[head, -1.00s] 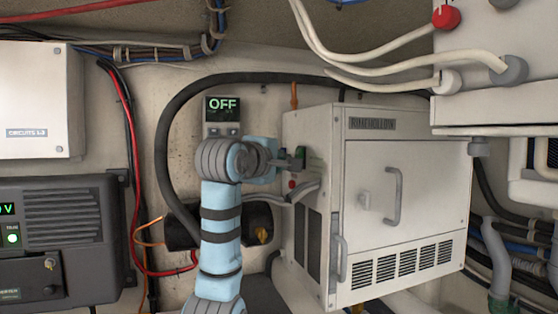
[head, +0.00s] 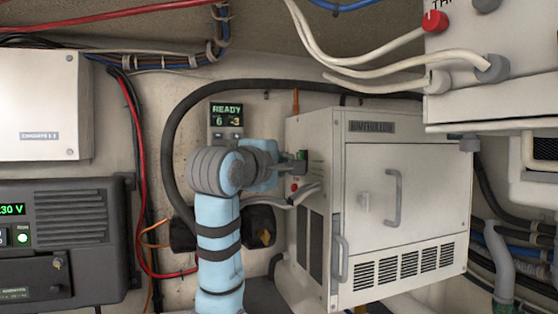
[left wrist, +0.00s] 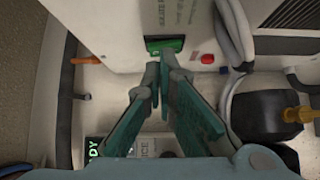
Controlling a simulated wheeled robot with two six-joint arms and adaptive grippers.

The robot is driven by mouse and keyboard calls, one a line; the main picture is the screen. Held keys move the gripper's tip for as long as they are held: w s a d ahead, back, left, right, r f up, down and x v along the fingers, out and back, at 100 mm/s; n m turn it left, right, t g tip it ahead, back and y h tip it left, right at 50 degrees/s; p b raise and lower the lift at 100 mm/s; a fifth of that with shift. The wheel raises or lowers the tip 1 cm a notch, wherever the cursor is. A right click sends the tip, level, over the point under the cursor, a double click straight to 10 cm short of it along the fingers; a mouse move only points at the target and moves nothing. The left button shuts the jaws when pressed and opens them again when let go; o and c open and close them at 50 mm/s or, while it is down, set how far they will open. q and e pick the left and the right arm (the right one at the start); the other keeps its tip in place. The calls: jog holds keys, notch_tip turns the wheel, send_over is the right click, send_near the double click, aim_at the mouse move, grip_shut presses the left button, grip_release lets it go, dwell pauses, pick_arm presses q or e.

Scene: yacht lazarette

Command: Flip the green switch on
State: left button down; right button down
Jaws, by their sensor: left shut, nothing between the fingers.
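The green switch (left wrist: 165,45) sits on the side of a white cabinet (head: 380,150), just ahead of my left fingertips in the left wrist view. It also shows in the head view as a small green patch (head: 303,155) on the cabinet's left side. My left gripper (head: 292,166) is shut and empty, with its tips at or very close to the switch; I cannot tell if they touch. In the left wrist view the fingertips (left wrist: 160,80) lie just below the switch. A wall display (head: 226,114) reads READY with 6 and -3. My right gripper is not in view.
A red button (left wrist: 208,59) is beside the switch. Grey hoses (head: 306,193) run into the cabinet below it. A black device with a yellow knob (head: 260,228) is under my left gripper. An inverter panel (head: 60,240) stands at left.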

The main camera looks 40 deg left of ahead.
pick_arm(q)
jog(key=v, duration=0.4)
jog(key=shift+s+f, duration=0.1)
jog(key=shift+s, duration=0.1)
jog(key=shift+a, duration=0.1)
dwell(0.3)
